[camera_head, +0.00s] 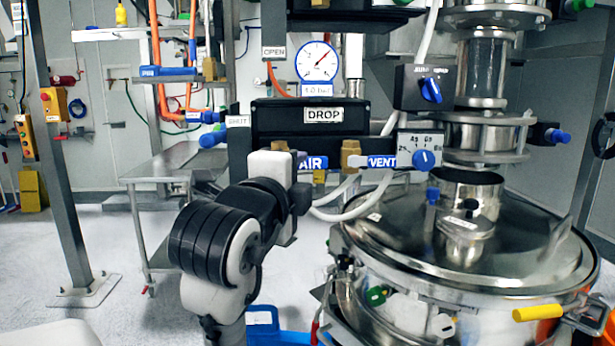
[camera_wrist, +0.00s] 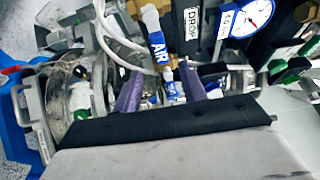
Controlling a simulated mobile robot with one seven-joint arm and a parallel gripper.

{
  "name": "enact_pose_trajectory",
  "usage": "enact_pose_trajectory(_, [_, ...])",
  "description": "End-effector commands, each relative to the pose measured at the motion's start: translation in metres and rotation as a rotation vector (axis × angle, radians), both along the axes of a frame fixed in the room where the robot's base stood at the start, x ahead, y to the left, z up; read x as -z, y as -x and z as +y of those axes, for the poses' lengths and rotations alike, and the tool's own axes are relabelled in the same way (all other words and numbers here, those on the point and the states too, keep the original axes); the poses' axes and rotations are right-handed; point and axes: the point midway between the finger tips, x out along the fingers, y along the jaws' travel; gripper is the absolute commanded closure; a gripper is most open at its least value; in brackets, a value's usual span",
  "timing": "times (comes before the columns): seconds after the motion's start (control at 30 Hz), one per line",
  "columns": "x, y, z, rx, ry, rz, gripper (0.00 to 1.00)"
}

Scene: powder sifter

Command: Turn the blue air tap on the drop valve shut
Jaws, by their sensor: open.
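The drop valve (camera_head: 310,130) is a black block labelled DROP, with a round gauge (camera_head: 316,62) above it. Its blue air tap (camera_head: 313,163), lettered AIR, shows below the block in the head view, partly hidden by my arm. In the wrist view the blue AIR handle (camera_wrist: 156,42) runs up from between the fingertips. My gripper (camera_wrist: 160,70) is open, its two purple fingers apart on either side of the handle's lower end. Whether they touch it I cannot tell. In the head view the fingers are hidden behind my wrist.
A blue VENT handle (camera_head: 382,161) sits right of the air tap, beside a dial box with a blue knob (camera_head: 425,160). Pale hoses (camera_head: 345,205) loop below. The steel sifter (camera_head: 470,250) stands at the right. A steel table (camera_head: 155,165) stands behind at the left.

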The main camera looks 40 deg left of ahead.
Motion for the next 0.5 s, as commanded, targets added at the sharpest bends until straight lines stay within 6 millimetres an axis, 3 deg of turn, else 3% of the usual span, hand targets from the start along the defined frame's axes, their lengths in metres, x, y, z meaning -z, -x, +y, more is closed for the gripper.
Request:
enact_pose_trajectory(0.2, [0.000, 0.023, -0.011, -0.001, 0.000, -0.001, 0.58])
enact_pose_trajectory(0.5, [0.000, 0.026, -0.013, 0.000, 0.000, 0.001, 0.58])
